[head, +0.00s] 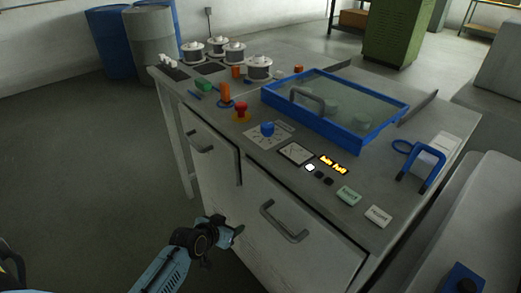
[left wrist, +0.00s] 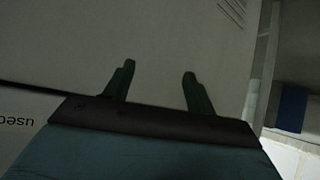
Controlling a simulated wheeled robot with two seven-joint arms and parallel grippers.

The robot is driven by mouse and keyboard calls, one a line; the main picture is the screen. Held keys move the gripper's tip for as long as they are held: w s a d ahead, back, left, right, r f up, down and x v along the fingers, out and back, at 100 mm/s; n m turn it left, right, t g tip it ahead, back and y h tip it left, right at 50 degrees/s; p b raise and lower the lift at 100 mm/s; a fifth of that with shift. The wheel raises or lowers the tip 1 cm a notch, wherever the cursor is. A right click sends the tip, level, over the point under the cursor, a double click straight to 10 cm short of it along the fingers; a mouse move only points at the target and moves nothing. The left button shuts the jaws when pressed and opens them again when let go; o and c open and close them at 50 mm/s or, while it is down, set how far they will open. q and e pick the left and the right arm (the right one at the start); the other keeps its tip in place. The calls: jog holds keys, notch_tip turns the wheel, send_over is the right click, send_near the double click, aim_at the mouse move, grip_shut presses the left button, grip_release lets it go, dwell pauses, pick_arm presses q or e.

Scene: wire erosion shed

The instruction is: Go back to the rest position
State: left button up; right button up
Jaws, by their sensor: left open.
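My left gripper (head: 236,231) is in front of the grey cabinet, low beside its drawer fronts and left of the lower drawer handle (head: 283,221). In the left wrist view the two fingers (left wrist: 160,82) stand apart with nothing between them. A pale panel fills the space beyond the fingertips. My right gripper does not show in either view.
The grey bench top (head: 220,135) holds a blue-framed lidded tray (head: 385,140), a red button (head: 241,108), a blue knob (head: 267,129) and several spools at the back. Blue and grey barrels (head: 154,42) stand behind. The floor (head: 80,160) at left is clear.

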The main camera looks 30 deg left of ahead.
pick_arm(q)
jog(key=s+d+f+g+p, duration=0.25)
jog(key=s+f+p, duration=0.25)
jog(key=s, duration=0.4)
jog(key=s+d+f+g+p, duration=0.25)
jog(key=s+f+p, duration=0.3)
jog(key=s, duration=0.35)
jog(key=s+d+f+m+g+p, duration=0.2)
jog(key=s+g+p, duration=0.2)
jog(key=s, duration=1.8)
jog(key=shift+s+d+m+p, duration=0.2)
jog(key=shift+s+m+p, duration=0.1)
jog(key=shift+p, duration=0.6)
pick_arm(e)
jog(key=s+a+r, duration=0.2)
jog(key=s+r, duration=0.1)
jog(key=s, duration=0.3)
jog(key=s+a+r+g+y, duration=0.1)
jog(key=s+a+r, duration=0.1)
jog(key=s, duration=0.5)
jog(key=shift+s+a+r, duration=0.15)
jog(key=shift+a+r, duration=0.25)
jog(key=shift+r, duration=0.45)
pick_arm(q)
jog(key=shift+w, duration=0.15)
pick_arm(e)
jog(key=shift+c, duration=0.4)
